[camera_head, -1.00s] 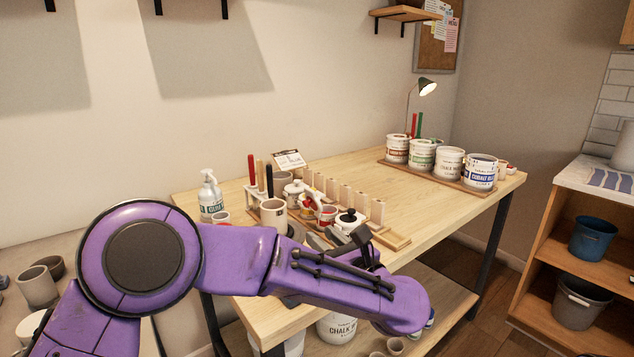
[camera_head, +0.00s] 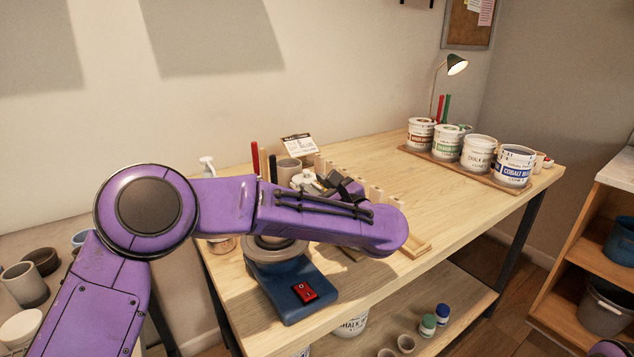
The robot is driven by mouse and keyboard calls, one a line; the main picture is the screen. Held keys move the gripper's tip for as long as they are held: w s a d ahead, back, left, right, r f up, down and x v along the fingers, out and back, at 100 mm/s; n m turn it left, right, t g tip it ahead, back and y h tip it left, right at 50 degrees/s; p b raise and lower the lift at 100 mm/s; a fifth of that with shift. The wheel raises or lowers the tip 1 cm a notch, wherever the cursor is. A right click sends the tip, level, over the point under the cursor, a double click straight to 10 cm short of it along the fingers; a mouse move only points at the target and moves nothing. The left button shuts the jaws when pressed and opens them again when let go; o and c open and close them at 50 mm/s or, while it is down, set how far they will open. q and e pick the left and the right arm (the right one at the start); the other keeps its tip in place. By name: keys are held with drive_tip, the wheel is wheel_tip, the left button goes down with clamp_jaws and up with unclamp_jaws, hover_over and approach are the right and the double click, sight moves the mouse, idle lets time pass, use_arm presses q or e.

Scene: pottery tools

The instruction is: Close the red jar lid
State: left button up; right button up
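My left arm crosses the table, and its dark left gripper (camera_head: 338,186) shows just above the forearm, near the pottery tools at the table's middle. Its fingertips are partly hidden, so I cannot tell whether it is open or holds anything. A pale lidded pot (camera_head: 303,181) shows in part beside the gripper. A large bucket with a red label (camera_head: 421,135) stands at the back right. My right gripper is out of view.
A blue device with a red switch (camera_head: 305,291) stands at the table's (camera_head: 455,200) front left edge. Several glaze buckets stand in a row on a wooden board (camera_head: 440,160). A lamp (camera_head: 456,65) is behind them. The table's right middle is clear.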

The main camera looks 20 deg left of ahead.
use_arm(q)
clamp_jaws()
drive_tip(key=shift+w, duration=0.15)
drive_tip(key=m, duration=0.1)
drive_tip(key=w+d+m, duration=0.1)
drive_tip(key=m+b, duration=0.1)
drive_tip(key=shift+w+d+r, duration=0.15)
drive_tip(key=shift+w+r, duration=0.05)
drive_tip(key=shift+w, duration=0.05)
drive_tip(key=shift+w+d+f+m, duration=0.1)
drive_tip(key=shift+w+d+m, duration=0.3)
drive_tip(key=shift+m, duration=0.6)
drive_tip(key=shift+w+d+m, duration=0.3)
drive_tip(key=shift+w+m, duration=0.2)
drive_tip(key=shift+m, duration=0.5)
